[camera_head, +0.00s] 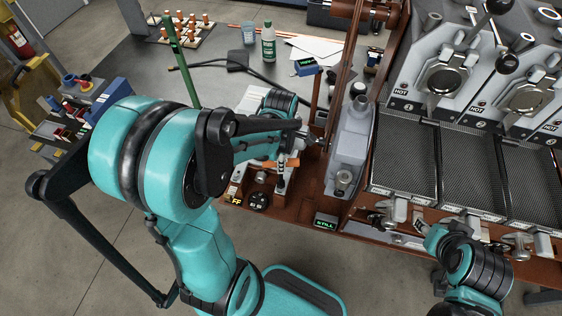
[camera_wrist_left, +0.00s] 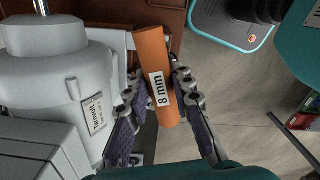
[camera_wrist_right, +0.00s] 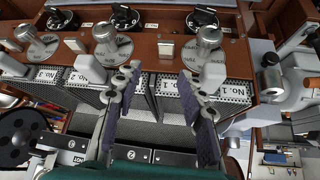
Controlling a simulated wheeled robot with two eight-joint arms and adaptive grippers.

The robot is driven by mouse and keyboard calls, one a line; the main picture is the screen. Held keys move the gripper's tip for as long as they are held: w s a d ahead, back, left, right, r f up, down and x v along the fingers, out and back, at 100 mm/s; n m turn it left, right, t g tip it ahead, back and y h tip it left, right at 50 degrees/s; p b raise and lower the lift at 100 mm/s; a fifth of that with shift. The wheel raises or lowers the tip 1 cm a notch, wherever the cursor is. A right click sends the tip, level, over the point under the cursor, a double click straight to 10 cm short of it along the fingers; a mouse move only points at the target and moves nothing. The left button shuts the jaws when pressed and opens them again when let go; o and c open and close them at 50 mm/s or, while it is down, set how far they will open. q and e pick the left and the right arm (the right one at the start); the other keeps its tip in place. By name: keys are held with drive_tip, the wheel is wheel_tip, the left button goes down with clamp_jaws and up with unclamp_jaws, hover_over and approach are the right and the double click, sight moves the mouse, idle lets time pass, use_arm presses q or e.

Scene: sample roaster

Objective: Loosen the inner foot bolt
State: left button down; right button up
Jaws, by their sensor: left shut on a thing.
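My left gripper (camera_wrist_left: 158,76) is shut on an orange handle (camera_wrist_left: 151,50) marked "8 mm", seen in the left wrist view. The handle is tilted a little and the fingers press on its two sides. The far end of this tool is hidden. A grey motor-like housing (camera_wrist_left: 45,60) with a small label stands beside it; it also shows in the head view (camera_head: 350,140). I cannot make out the inner foot bolt. My right gripper (camera_wrist_right: 157,85) is open and empty, in front of the roaster's front trays in the right wrist view.
The roaster (camera_head: 440,160) with its mesh trays and "HOT" labels fills the right. A small "STILL" display (camera_head: 326,220) sits at the brown frame's front edge. A dark table (camera_head: 140,75) behind holds a green-labelled bottle (camera_head: 268,42) and papers.

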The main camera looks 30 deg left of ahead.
use_arm(q)
drive_tip(key=shift+r, duration=0.6)
drive_tip(key=shift+p, duration=0.35)
wheel_tip(320, 180, up, 5)
drive_tip(key=p, duration=0.4)
drive_tip(key=shift+f, duration=0.1)
